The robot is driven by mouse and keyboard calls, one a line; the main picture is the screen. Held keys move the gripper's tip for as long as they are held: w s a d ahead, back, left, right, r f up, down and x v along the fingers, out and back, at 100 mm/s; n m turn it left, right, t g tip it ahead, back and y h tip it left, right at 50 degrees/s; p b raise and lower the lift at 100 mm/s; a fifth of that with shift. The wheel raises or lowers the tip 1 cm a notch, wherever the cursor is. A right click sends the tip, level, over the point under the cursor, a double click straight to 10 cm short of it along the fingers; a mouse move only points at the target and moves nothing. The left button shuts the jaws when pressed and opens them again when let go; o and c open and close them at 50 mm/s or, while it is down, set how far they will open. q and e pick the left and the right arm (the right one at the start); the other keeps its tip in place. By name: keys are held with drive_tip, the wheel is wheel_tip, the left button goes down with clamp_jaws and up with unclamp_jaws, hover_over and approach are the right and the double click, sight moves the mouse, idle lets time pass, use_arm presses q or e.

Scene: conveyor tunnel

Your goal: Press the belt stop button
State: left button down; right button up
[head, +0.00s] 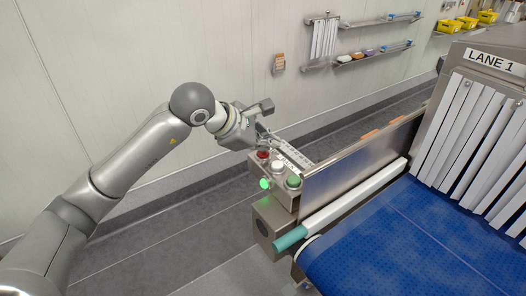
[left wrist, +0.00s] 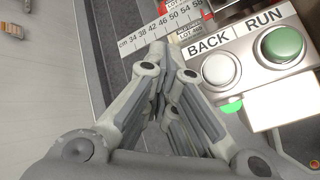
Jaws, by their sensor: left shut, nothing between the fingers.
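A small control box (head: 256,178) stands at the near end of the conveyor. Its top carries a red button (head: 263,154), a white button (head: 278,167) and a green button (head: 293,181) in a row. In the left wrist view the white button (left wrist: 219,69) is labelled BACK and the green button (left wrist: 283,45) RUN. The red button does not show there; my fingers cover that part. My left gripper (head: 264,139) is shut and empty, its fingers just above and behind the red button. Whether they touch it I cannot tell. My right gripper is not in view.
A green lamp (head: 265,184) glows on the box's side. A ruler strip (left wrist: 165,30) runs beside the buttons. A metal side guard (head: 350,165) rises right of the box, beside the blue belt (head: 400,235). The floor left of the box is clear.

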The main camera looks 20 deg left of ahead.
sight(266, 154)
use_arm(q)
drive_tip(key=shift+f, duration=0.25)
idle(0.4)
drive_tip(key=shift+r+p, duration=0.3)
drive_tip(key=shift+r, duration=0.7)
drive_tip(key=shift+r+p, duration=1.35)
drive_tip(key=shift+r, duration=1.2)
